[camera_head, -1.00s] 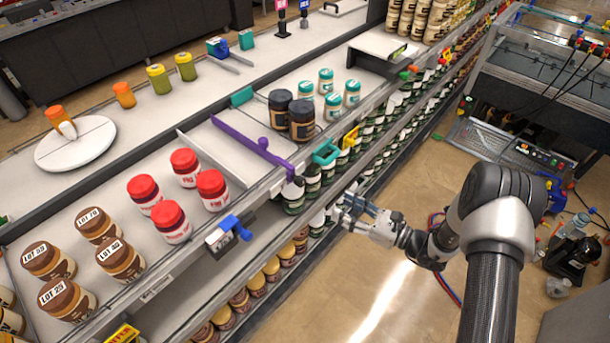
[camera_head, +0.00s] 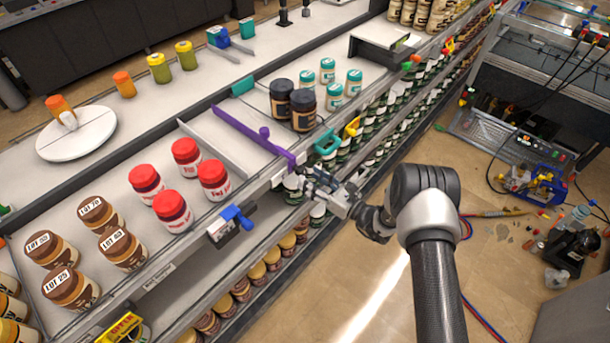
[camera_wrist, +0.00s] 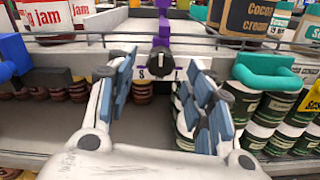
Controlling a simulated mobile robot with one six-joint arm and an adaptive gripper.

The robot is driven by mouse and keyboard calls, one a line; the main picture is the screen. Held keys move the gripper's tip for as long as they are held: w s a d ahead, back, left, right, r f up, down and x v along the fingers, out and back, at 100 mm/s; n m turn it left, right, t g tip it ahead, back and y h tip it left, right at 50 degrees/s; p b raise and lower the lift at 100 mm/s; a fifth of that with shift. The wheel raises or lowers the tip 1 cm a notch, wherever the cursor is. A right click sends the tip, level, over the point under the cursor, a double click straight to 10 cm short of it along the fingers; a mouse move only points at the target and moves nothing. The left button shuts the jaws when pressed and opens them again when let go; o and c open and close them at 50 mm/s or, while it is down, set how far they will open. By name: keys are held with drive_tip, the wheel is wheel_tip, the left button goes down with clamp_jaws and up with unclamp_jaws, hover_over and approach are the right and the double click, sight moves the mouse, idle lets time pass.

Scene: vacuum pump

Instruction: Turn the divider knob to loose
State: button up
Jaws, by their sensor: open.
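A purple divider (camera_head: 240,130) with a raised purple ball lies across the shelf in the head view, its front end at the shelf rail. It also shows in the wrist view (camera_wrist: 164,27). In the wrist view a dark round knob (camera_wrist: 161,61) sits at its front end, beside a small label with an "8". Any setting marks are too small to read. My gripper (camera_wrist: 161,78) is open and faces the knob, with one blue-padded finger on each side. I cannot tell whether they touch it. In the head view my gripper (camera_head: 312,177) is at the rail by the divider's front end.
A teal handle (camera_head: 327,142) is close to the right of my gripper, and a blue clamp (camera_head: 236,216) is on the rail to the left. Red-lidded jars (camera_head: 172,211) and dark-lidded jars (camera_head: 303,110) flank the divider. Open floor (camera_head: 350,285) lies before the shelf.

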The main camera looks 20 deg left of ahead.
sight(304, 174)
drive_tip(key=shift+x, duration=1.7)
drive_tip(key=shift+c, duration=0.6)
drive_tip(key=c, duration=0.9)
